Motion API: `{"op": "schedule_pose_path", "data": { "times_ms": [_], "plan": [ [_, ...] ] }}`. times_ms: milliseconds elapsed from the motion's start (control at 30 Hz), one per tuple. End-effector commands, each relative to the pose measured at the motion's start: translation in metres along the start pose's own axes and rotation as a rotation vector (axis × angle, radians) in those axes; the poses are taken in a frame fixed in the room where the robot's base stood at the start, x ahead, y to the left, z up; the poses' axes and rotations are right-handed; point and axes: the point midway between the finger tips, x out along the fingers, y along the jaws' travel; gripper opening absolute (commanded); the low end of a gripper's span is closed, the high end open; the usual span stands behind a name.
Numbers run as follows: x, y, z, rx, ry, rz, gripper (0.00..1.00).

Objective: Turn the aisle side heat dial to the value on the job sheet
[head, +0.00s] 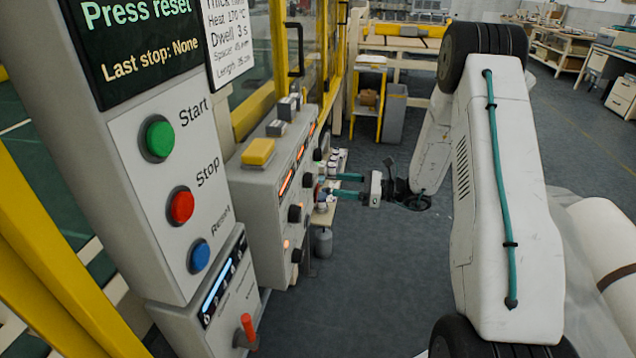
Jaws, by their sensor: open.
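The job sheet (228,45) hangs at the upper left; it appears to read heat 170 °C and dwell 3 s, and its top is cut off. A grey control box (262,190) carries several black dials, including one nearer me (295,213) and one farther along (308,180), with lit orange displays. I cannot read the dial labels, so I cannot tell which is the aisle side heat dial. My gripper (329,186) has two teal fingers, open, pointing left at the box's far part. Whether they touch a dial cannot be told.
A nearer panel has green start (160,139), red stop (181,207) and blue reset (200,255) buttons below a screen reading "Press reset". A red-handled lever (247,328) juts out below. A yellow button block (259,151) tops the box. The aisle floor (360,285) is clear.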

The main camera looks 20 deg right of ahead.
Motion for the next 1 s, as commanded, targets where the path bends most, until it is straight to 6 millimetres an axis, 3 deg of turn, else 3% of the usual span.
{"op": "schedule_pose_path", "data": {
  "times_ms": [500, 900, 1000],
  "plan": [
    [0.069, 0.002, 0.001, 0.013, -0.003, 0.006, 0.63],
    [0.078, 0.002, 0.001, 0.014, -0.003, 0.004, 0.63],
    [0.078, 0.002, 0.001, 0.014, -0.003, 0.004, 0.35]
  ]
}}
